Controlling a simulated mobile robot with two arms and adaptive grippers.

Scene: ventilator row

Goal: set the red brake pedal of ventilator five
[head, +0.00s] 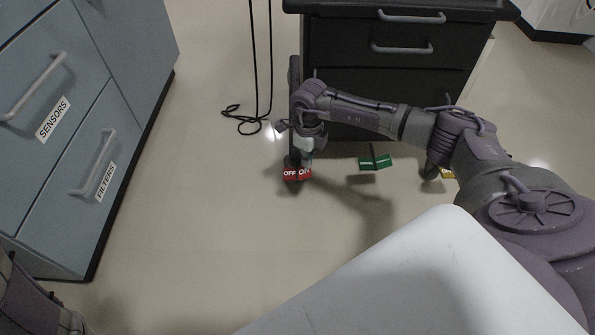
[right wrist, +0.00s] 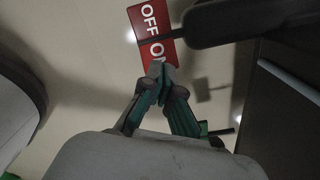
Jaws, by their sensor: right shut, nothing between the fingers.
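The red brake pedal (head: 291,174) sits low at the left front of the dark ventilator cart, with white OFF on its left half and ON on its right half. In the right wrist view the red pedal (right wrist: 150,20) shows OFF clear, and the ON end is partly covered by my fingertips. My right gripper (head: 308,164) points down at the ON half, shut and empty. Its fingertips (right wrist: 157,70) overlap the ON lettering; I cannot tell whether they touch it. My left gripper is not in view.
A green pedal (head: 375,162) lies right of the red one, and a yellow pedal (head: 448,173) is partly behind my right arm. The dark cart (head: 390,70) has drawer handles. Black cables (head: 250,120) hang to its left. Grey cabinets (head: 70,150) stand at left.

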